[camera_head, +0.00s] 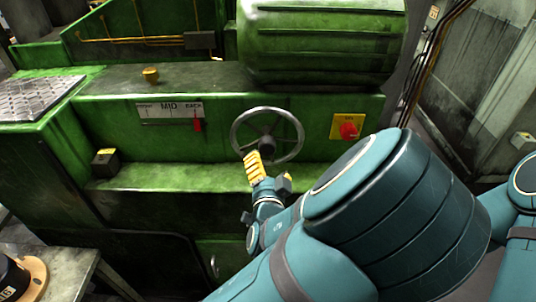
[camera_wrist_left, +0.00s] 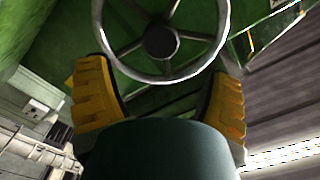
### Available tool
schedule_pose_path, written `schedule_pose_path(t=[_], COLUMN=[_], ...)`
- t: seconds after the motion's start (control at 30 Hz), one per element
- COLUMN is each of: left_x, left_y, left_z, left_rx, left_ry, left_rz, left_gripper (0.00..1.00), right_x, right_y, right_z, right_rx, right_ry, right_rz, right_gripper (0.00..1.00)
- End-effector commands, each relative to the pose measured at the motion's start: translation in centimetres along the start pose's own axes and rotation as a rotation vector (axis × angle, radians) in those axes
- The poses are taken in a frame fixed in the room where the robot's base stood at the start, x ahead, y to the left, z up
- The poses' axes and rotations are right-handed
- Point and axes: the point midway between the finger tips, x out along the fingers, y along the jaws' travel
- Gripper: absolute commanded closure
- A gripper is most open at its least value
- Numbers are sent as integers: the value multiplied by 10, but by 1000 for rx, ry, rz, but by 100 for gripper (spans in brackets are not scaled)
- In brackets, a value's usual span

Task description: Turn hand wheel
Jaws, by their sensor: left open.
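The hand wheel (camera_head: 267,146) is a grey metal ring with spokes and a dark hub, on the front of the green machine. My left gripper (camera_head: 268,173) is at the wheel's lower edge, open, with yellow ridged finger pads. In the left wrist view, the wheel (camera_wrist_left: 160,42) fills the top middle, and its lower rim passes between the spread fingers of my left gripper (camera_wrist_left: 160,72). The fingers are not closed on the rim; I cannot tell whether one touches it. My right gripper is not in view.
A red knob on a yellow plate (camera_head: 348,127) is right of the wheel. A scale plate marked MID (camera_head: 170,108) with a red pointer (camera_head: 197,125) is to the left. A green ledge (camera_head: 190,177) runs below the wheel. A small dark box (camera_head: 105,163) stands at its left end.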

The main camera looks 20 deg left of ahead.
Motion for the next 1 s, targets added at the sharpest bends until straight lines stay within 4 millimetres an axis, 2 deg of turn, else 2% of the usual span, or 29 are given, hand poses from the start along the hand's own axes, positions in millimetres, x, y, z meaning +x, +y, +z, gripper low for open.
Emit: schedule_pose_path(t=[0.07,0.1,0.3,0.5,0.67,0.93,0.97,1.0], left_x=[0,12,50,74,82,83,83,83], left_y=[3,1,0,0,0,0,0,0], left_z=[5,4,3,2,2,2,2,2], left_rx=[-4,-3,-2,-1,-1,-1,0,0], left_ry=[-1,-4,-2,-2,-2,-2,-2,-2], left_rz=[2,-1,-1,1,1,2,2,2], left_gripper=[19,19,19,19,19,19,26,40], right_x=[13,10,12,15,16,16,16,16], right_y=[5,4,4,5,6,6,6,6], right_z=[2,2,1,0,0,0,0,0], right_rx=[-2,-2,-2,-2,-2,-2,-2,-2], right_ry=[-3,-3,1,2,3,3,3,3], right_rz=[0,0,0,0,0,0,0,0], right_gripper=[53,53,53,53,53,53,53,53])
